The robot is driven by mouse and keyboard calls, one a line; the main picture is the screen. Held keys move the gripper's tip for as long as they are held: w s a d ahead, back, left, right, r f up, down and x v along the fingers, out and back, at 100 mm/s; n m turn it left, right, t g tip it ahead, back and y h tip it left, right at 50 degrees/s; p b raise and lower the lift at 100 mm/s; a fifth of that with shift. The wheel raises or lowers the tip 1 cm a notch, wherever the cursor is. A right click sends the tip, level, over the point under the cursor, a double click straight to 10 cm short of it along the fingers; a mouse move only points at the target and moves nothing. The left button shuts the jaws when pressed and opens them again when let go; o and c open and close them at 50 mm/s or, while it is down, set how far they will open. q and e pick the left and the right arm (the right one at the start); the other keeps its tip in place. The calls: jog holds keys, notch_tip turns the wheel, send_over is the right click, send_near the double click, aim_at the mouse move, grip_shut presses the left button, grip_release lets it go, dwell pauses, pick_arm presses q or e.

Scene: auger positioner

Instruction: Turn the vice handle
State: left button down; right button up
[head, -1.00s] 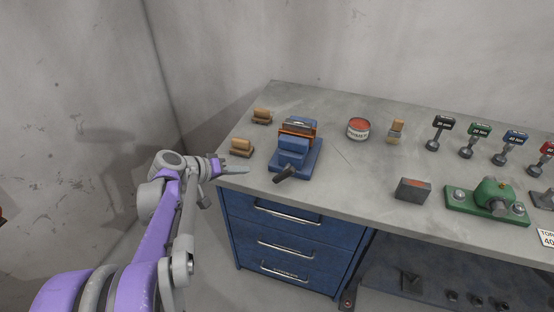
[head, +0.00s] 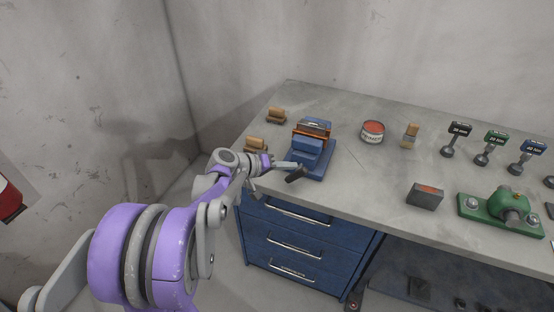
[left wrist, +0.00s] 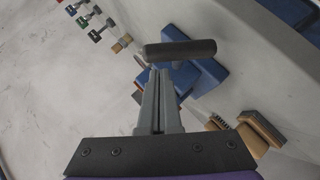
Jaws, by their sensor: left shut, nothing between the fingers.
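The blue vice (head: 309,153) stands near the left front edge of the grey workbench, with an orange-brown piece (head: 311,130) at its jaws. Its dark handle (head: 297,174) sticks out at the front, and in the left wrist view the handle (left wrist: 180,49) lies crosswise just beyond my fingertips. My left gripper (head: 289,165) is shut and empty, with its tips close to the handle. I cannot tell whether they touch it. The left gripper also shows in the left wrist view (left wrist: 160,78). My right gripper is not in view.
Wooden-backed brushes (head: 277,115) lie left of the vice. A red-topped can (head: 372,131), a paint brush (head: 410,134), a dark block (head: 425,196) and a green device (head: 503,207) stand to the right. Blue drawers (head: 292,240) are below the bench edge.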

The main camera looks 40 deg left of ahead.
pick_arm(q)
jog(key=shift+d+f, duration=0.3)
jog(key=shift+w, duration=0.1)
jog(key=shift+d, duration=0.1)
jog(key=shift+d+f, duration=0.25)
jog(key=shift+d, duration=0.25)
